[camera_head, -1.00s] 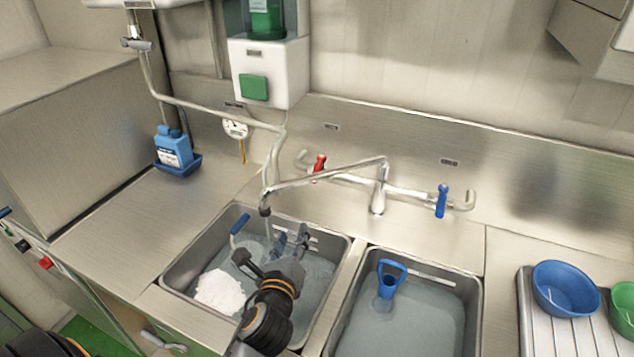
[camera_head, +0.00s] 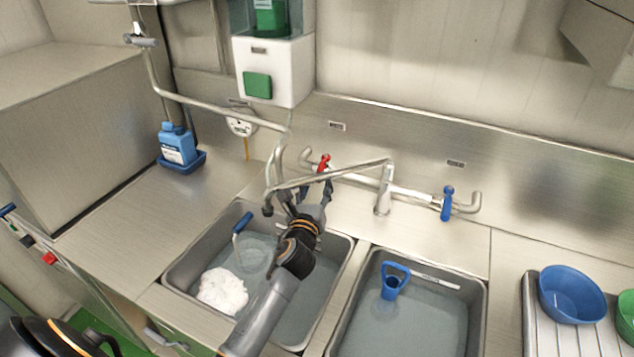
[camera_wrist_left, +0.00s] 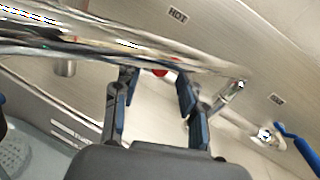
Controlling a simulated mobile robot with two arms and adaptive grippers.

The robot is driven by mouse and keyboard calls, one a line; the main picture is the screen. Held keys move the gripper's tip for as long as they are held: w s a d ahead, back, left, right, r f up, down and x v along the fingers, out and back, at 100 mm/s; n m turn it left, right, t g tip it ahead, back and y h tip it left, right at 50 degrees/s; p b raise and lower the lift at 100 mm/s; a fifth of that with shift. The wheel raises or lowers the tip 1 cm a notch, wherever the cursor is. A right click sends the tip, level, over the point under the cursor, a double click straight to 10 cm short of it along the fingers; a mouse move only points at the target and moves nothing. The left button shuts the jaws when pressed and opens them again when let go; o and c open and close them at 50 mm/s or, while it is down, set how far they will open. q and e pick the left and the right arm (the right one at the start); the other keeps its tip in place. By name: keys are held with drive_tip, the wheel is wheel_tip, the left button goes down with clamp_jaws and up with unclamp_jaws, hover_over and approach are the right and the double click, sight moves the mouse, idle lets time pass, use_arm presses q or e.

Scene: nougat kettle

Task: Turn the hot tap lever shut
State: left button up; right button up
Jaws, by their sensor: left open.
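The red hot tap lever (camera_head: 324,163) sits at the left end of the wall-mounted mixer tap, under the HOT label. In the left wrist view, a bit of the red lever (camera_wrist_left: 163,72) shows beyond the spout pipe, between my fingers. My left gripper (camera_head: 306,191) is open and empty, over the back of the left basin, just below and short of the lever. The gripper also shows in the left wrist view (camera_wrist_left: 156,90), its fingers apart. The spout pipe (camera_head: 345,170) crosses in front of the lever and close to the fingertips. My right gripper is not seen.
The blue cold lever (camera_head: 448,203) is at the tap's right end. The left basin (camera_head: 180,268) holds water, white foam (camera_head: 222,290) and a blue-handled tool (camera_head: 243,223). The right basin (camera_head: 478,320) holds water and a blue-handled scoop (camera_head: 394,280). A soap dispenser (camera_head: 290,75) hangs above.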

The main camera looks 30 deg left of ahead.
use_arm(q)
drive_tip(key=shift+w+a, duration=0.2)
drive_tip(key=shift+w, duration=0.4)
clamp_jaws()
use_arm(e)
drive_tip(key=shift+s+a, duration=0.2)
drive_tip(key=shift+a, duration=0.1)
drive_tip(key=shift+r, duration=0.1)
use_arm(q)
drive_tip(key=a+h+p, duration=0.1)
drive_tip(key=m+h+p, duration=0.1)
drive_tip(key=shift+s+a+t+p, duration=0.2)
drive_tip(key=shift+a+t+p, duration=0.1)
drive_tip(key=shift+a, duration=0.1)
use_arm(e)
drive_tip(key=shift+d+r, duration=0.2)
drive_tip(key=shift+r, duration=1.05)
